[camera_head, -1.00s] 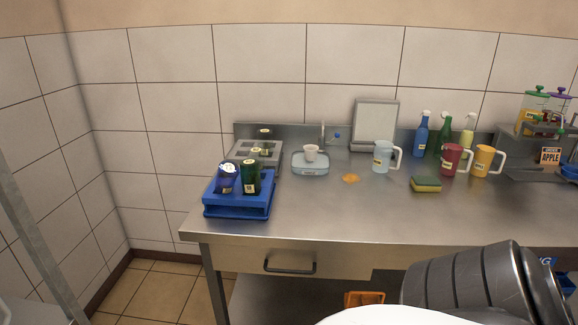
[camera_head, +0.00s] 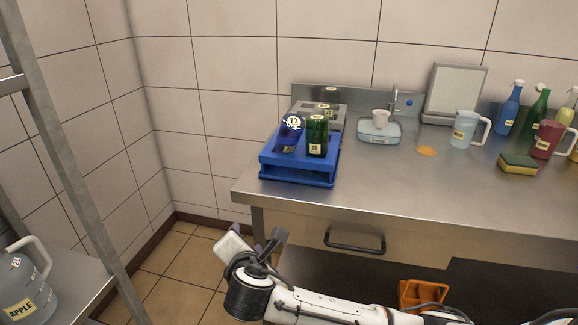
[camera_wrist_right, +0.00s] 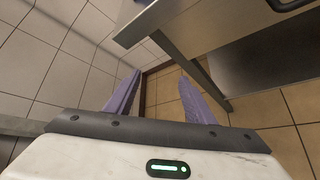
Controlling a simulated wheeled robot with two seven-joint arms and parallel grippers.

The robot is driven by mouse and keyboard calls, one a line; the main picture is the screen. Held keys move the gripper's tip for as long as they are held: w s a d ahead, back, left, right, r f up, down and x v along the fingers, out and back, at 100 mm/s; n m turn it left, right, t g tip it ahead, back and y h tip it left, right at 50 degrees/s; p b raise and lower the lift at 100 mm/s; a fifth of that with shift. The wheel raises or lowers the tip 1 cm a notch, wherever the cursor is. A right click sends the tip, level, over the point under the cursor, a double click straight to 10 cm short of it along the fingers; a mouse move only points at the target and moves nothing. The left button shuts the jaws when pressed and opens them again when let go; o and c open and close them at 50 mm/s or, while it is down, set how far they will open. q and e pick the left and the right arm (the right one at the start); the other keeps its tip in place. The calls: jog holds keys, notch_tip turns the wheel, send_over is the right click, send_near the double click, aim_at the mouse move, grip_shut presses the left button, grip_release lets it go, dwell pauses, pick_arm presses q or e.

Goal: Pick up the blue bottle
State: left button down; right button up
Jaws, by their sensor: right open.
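A dark blue bottle (camera_head: 290,134) with a white round label marked 12 stands tilted in a blue tray (camera_head: 297,175) at the table's left end. A dark green bottle (camera_head: 317,136) stands beside it in the same tray. A blue spray bottle (camera_head: 508,108) stands at the back right of the table. My right gripper (camera_head: 247,238) is in front of the table's left corner, below the tabletop and apart from the bottles. Its two purple fingers are spread and empty in the right wrist view (camera_wrist_right: 160,80). My left gripper is not in view.
The steel table's (camera_head: 400,185) front edge and drawer handle (camera_head: 354,243) lie close to my right arm. A scale with a cup (camera_head: 380,118), a clear jug (camera_head: 463,130) and a sponge (camera_head: 518,163) stand on the table. A shelf post (camera_head: 62,150) rises at left.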

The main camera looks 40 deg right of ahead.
jog(key=w+d+r+n+t+h+b, duration=0.15)
jog(key=d+r+h, duration=0.35)
jog(key=r, duration=0.5)
jog(key=h+b, duration=0.2)
jog(key=h, duration=0.1)
send_near(286, 138)
jog(key=shift+g+h, duration=0.3)
jog(key=shift+g, duration=0.25)
jog(key=x, duration=0.4)
jog(key=shift+w+f, duration=0.1)
jog(key=shift+w, duration=0.15)
jog(key=x, duration=0.5)
jog(key=shift+w+d, duration=0.2)
jog(key=shift+w, duration=0.05)
jog(key=c, duration=0.9)
